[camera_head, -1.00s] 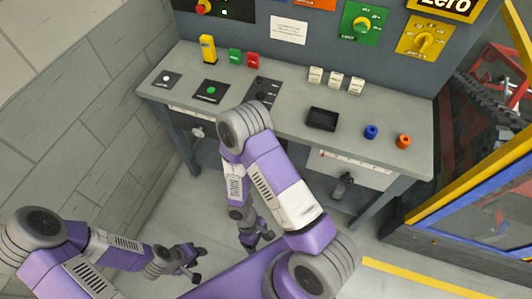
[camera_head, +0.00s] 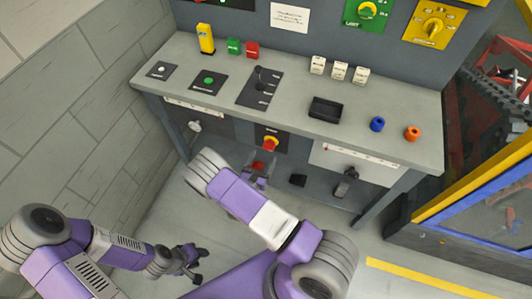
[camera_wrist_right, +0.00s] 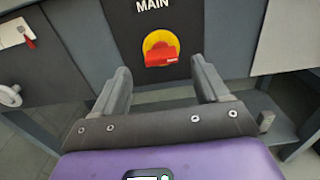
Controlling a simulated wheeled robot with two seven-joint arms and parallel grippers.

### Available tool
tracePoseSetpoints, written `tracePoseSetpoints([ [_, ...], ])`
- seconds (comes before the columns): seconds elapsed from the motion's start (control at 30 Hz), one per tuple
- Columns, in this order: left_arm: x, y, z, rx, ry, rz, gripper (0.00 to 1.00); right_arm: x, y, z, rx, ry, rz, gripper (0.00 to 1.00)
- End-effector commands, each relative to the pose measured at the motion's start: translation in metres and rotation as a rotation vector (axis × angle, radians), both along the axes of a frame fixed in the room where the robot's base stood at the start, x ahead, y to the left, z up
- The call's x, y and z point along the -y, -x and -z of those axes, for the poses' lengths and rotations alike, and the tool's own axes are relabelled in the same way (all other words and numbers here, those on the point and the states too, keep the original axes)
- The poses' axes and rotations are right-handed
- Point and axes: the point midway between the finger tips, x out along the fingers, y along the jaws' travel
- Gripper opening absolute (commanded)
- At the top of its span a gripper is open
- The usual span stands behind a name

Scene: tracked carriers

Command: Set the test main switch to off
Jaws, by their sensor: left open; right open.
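The main switch (camera_head: 270,144) is a red handle on a yellow disc, on a dark panel under the bench top. In the right wrist view the switch (camera_wrist_right: 161,50) sits below the word MAIN, its red handle lying roughly crosswise. Its position marks are not readable. My right gripper (camera_wrist_right: 163,78) is open and empty, its fingers to either side of the switch in that view, with no visible contact. In the head view the right gripper (camera_head: 258,175) is below the switch, partly hidden by my arm. My left gripper (camera_head: 190,260) is open, low and away from the bench.
The bench (camera_head: 205,105) carries a lever panel (camera_head: 259,87), a black tray (camera_head: 325,108), and blue (camera_head: 377,124) and orange (camera_head: 412,133) cylinders. A blue and yellow frame (camera_head: 470,225) stands at the right.

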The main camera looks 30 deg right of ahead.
Motion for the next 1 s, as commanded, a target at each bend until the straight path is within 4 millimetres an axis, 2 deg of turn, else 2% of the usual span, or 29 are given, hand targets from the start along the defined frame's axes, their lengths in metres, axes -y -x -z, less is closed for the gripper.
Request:
tracePoseSetpoints([
  [0.1,0.0,0.0,0.004,0.0,0.0,0.0,0.43,0.015,-0.012,0.001,0.0,0.0,0.003,0.74],
  [0.23,0.0,0.0,0.006,0.0,0.0,0.0,0.43,0.026,-0.021,0.001,-0.001,-0.002,0.004,0.74],
  [0.6,0.0,0.0,0.007,0.0,0.0,0.0,0.43,0.031,-0.025,0.0,-0.003,-0.002,0.002,0.74],
  [0.9,0.0,0.0,0.007,0.0,0.0,0.0,0.43,0.03,-0.025,0.0,-0.003,-0.002,0.003,0.28],
  [0.97,0.0,0.0,0.007,0.0,0.0,0.0,0.43,0.03,-0.025,0.0,-0.003,-0.002,0.003,0.19],
  [1.0,0.0,0.0,0.007,0.0,0.0,0.0,0.43,0.03,-0.025,0.0,-0.003,-0.002,0.003,0.18],
])
